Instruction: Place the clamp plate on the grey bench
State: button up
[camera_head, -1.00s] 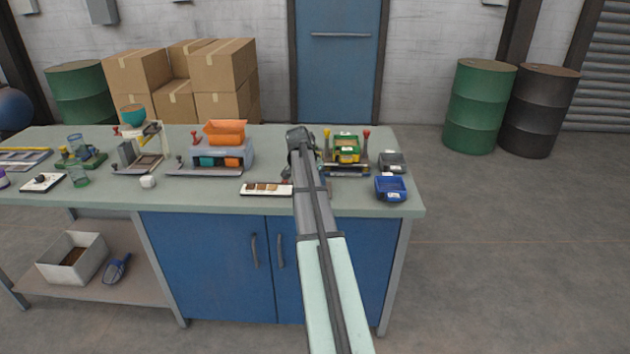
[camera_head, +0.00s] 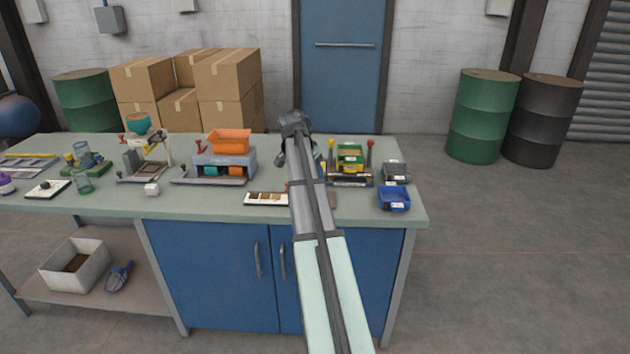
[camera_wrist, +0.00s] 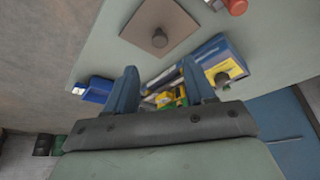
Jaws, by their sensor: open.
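A flat brown square plate with a dark round knob in its middle, apparently the clamp plate (camera_wrist: 180,21), lies on the grey bench (camera_wrist: 107,52) in the wrist view. In the head view a small brown edge of it (camera_head: 332,200) seems to show beside my arm, which hides the rest. My gripper (camera_wrist: 160,75) is open with nothing between its fingers. It is above the bench, apart from the plate. In the head view my arm's end is raised over the bench, left of the yellow and green device, and the fingers are hard to make out.
The yellow and green device with upright knobs (camera_head: 350,158) stands close right of my arm. A blue tray (camera_head: 394,198) and a dark tray (camera_head: 397,172) are at the right end. A white sample strip (camera_head: 264,199) and an orange-hopper machine (camera_head: 228,160) are to the left.

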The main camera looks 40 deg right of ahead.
jog(key=shift+v, duration=1.2)
dwell(0.4)
